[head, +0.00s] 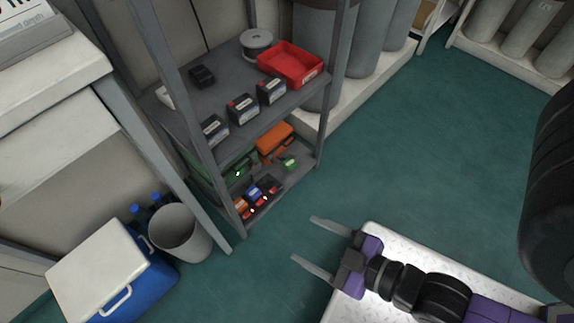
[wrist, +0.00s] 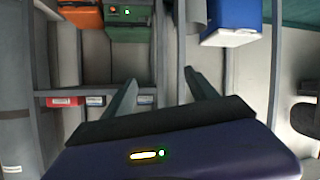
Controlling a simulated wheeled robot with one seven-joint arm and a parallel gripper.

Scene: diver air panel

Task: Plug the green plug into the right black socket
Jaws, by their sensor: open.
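The green plug (head: 289,163) lies on the lower shelf board, near its right end and just below an orange case. Left of it, a row of dark sockets (head: 268,186) sits on the same board. An orange plug (head: 241,205) and a blue plug (head: 254,193) are at the left and middle of the row. The right black socket (head: 271,183) looks empty, though it is small in the picture. My gripper (head: 303,238) is open and empty, out in front of the shelf and apart from it. Its spread fingers also show in the wrist view (wrist: 160,77).
The grey shelf's upright (head: 320,120) and upper board (head: 215,95) frame the lower board. A red bin (head: 290,64) and black boxes stand above. A green case (head: 236,170) is behind the sockets. A bucket (head: 180,232) and blue cooler (head: 125,280) stand left. The floor before the shelf is clear.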

